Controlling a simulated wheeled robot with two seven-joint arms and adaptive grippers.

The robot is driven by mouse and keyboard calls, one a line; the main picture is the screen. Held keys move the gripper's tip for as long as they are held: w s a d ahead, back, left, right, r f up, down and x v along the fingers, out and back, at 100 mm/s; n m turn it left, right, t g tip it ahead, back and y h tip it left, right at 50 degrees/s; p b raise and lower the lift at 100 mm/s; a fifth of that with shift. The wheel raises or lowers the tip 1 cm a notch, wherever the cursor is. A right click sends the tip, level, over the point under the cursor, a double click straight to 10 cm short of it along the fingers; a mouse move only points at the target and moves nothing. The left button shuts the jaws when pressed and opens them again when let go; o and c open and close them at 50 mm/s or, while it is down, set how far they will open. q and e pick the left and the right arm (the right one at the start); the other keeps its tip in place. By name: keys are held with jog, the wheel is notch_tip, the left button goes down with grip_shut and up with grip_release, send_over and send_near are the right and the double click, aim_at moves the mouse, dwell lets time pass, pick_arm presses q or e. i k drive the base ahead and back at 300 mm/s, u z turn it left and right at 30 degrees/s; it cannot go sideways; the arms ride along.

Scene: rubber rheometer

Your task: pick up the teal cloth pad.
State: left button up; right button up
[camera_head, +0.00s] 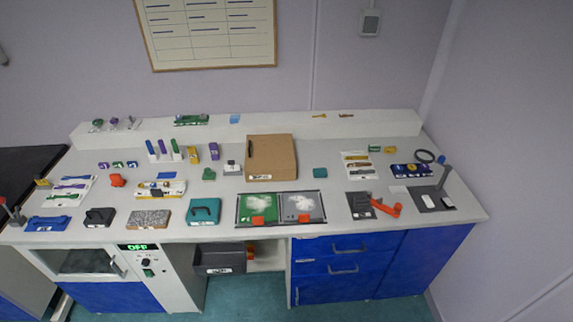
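A small flat teal pad (320,173) lies on the worktop, right of the brown box and apart from the things around it. A larger teal block with a dark handle (205,211) lies near the front edge of the worktop, left of the green tray. The small one looks more like a cloth pad, but its texture is too small to tell. Neither of my grippers shows in this view.
A brown box (271,158) stands at the back middle. A green tray (257,221) and a grey tray (321,217) with white material lie in front. A red-handled tool (386,208) lies right of them. The worktop around the small teal pad is clear.

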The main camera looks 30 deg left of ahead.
aim_at(321, 173)
jog(key=u, duration=0.9)
jog(key=i, duration=0.8)
jog(key=u, duration=0.8)
